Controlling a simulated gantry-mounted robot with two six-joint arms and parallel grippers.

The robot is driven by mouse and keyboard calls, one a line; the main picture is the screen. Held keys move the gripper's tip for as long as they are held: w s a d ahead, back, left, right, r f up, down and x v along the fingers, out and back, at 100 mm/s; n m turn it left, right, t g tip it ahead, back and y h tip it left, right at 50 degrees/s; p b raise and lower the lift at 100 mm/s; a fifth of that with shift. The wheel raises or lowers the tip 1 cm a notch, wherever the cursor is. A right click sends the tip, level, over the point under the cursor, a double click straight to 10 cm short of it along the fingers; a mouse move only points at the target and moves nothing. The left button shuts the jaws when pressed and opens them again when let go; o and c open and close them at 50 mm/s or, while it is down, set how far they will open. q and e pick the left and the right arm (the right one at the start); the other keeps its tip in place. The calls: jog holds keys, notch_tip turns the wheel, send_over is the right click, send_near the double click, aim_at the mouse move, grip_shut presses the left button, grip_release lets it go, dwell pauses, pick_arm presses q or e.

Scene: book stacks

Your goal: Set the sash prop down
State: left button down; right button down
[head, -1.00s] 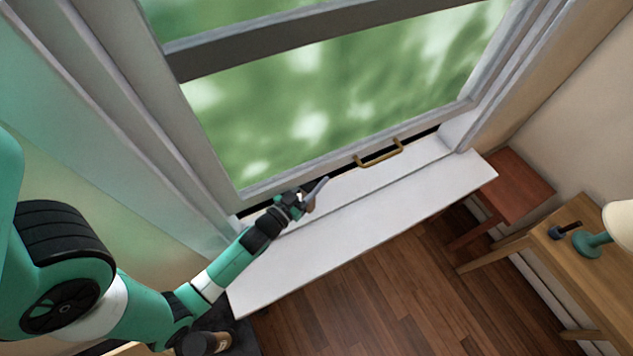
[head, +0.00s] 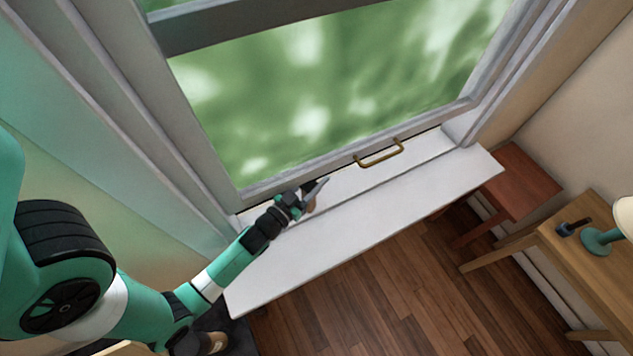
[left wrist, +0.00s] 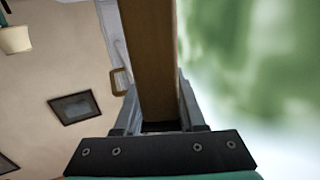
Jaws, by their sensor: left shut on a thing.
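My left gripper (head: 318,190) is over the left part of the white sill (head: 360,222), close to the bottom rail of the window sash (head: 310,172). In the left wrist view its fingers (left wrist: 158,108) are shut on the sash prop (left wrist: 152,50), a brown wooden bar running up out of the top of the picture. In the head view only a small brown bit of the prop (head: 309,206) shows beside the fingers. I cannot tell whether its end touches the sill or the sash. My right gripper is not in view.
A brass handle (head: 380,156) is on the sash's bottom rail, right of my gripper. The sill's middle and right are bare. A reddish stool (head: 515,180) and a wooden table (head: 590,255) with a teal lamp (head: 598,241) stand at the right.

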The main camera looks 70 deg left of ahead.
pick_arm(q)
jog(key=shift+a+f, duration=0.2)
jog(key=shift+f, duration=0.1)
jog(key=shift+c, duration=2.1)
grip_release()
jog(key=shift+s, duration=0.1)
jog(key=shift+s+d, duration=0.15)
jog(key=shift+s, duration=0.05)
jog(key=v, duration=0.2)
jog(key=b+v, duration=0.1)
jog(key=v, duration=0.1)
jog(key=shift+s+a, duration=0.1)
jog(key=shift+a, duration=0.25)
jog(key=b, duration=0.1)
send_near(302, 189)
jog(key=w, duration=0.1)
jog(key=w+f, duration=0.1)
jog(key=w+a, duration=0.1)
jog(key=shift+a+f, duration=0.15)
jog(key=shift+f, duration=0.15)
